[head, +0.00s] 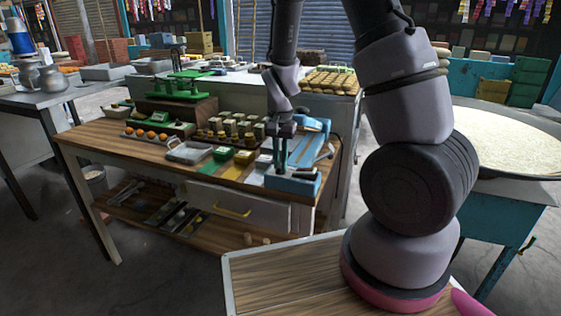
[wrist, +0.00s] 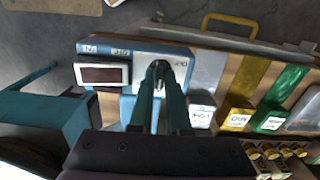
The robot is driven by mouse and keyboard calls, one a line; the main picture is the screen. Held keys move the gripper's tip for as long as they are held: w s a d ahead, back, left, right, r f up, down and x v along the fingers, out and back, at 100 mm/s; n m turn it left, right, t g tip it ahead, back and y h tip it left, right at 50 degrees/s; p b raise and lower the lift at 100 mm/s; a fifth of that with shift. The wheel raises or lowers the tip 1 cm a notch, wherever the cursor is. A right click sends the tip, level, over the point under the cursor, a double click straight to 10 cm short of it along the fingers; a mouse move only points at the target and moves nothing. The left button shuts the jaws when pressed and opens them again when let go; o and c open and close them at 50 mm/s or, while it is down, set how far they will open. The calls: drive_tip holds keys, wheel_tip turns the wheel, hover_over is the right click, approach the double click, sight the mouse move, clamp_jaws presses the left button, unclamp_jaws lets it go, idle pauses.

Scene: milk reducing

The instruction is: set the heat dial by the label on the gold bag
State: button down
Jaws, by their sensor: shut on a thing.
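My gripper (head: 283,168) reaches down to the front of a blue machine (head: 293,182) at the table's right front corner. In the wrist view its fingers (wrist: 158,70) are shut on the heat dial (wrist: 157,76), which they mostly hide. Small numbers are printed around the white dial plate (wrist: 182,66), too small to read surely. A dark display (wrist: 103,74) sits beside it. The gold bag (head: 237,166) lies to the left of the machine. In the wrist view the gold bag (wrist: 248,82) carries a white label (wrist: 237,118), seen upside down and not clearly legible.
A green bag (wrist: 285,88) and a silver bag (wrist: 207,70) lie on either side of the gold one. Small jars (wrist: 275,160) stand behind them. A drawer with a yellow handle (head: 232,212) is below. A wide pan (head: 510,140) stands right.

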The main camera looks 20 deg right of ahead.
sight(280, 165)
idle(0.3)
drive_tip(key=c, duration=0.9)
unclamp_jaws()
wheel_tip(280, 165, up, 11)
drive_tip(key=shift+f, duration=0.1)
